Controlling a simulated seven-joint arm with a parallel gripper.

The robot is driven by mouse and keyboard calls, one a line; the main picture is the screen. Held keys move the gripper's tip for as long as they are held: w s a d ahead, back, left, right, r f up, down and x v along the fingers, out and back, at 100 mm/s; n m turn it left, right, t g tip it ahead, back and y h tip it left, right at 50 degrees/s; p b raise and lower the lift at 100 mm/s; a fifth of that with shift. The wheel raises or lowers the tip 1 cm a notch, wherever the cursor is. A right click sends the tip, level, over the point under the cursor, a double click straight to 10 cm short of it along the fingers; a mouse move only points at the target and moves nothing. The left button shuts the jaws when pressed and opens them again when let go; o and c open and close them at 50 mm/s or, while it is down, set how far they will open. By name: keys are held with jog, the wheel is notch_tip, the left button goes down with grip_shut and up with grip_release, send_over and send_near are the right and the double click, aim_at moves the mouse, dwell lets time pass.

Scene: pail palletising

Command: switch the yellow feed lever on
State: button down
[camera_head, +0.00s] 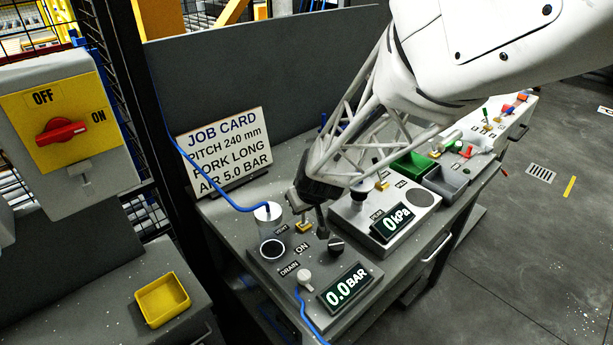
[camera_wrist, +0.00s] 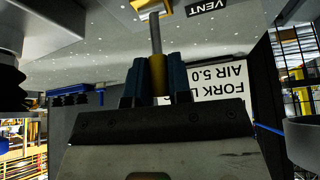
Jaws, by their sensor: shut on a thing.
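The yellow feed lever has its yellow base (camera_head: 304,227) on the grey air panel, behind the "ON" label (camera_head: 302,248). In the wrist view its metal shaft and yellow grip (camera_wrist: 158,74) run between the two blue fingers of my gripper (camera_wrist: 156,66). My gripper (camera_head: 318,212) is over the panel in the head view and is shut on the lever's grip. It hides much of the lever there, so I cannot tell which way it leans. The air display (camera_head: 346,288) reads 0.0 BAR.
A black knob (camera_head: 336,244), a drain valve (camera_head: 305,279) and a clear cylinder with a blue hose (camera_head: 270,230) stand close by. The vacuum display (camera_head: 393,221) reads 0 kPa. The job card (camera_head: 226,150) stands behind. A red rotary switch (camera_head: 62,131) is at the left.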

jog(key=shift+s+d+f+t+y, duration=0.1)
jog(key=shift+s+d+t+y, duration=0.3)
jog(key=shift+t+y, duration=0.25)
jog(key=shift+s+d+t+y, duration=0.35)
jog(key=shift+t+y, duration=0.2)
jog(key=shift+t, duration=0.1)
dwell(0.8)
jog(key=shift+s+d+f+t+y, duration=0.25)
jog(key=shift+s+d+t+y, duration=0.25)
jog(key=shift+t+y, duration=0.35)
dwell(1.0)
jog(key=c, duration=1.1)
grip_release()
jog(key=shift+o, duration=0.2)
jog(key=v, duration=0.7)
jog(key=shift+s+d+r, duration=0.15)
jog(key=shift+s+r, duration=0.1)
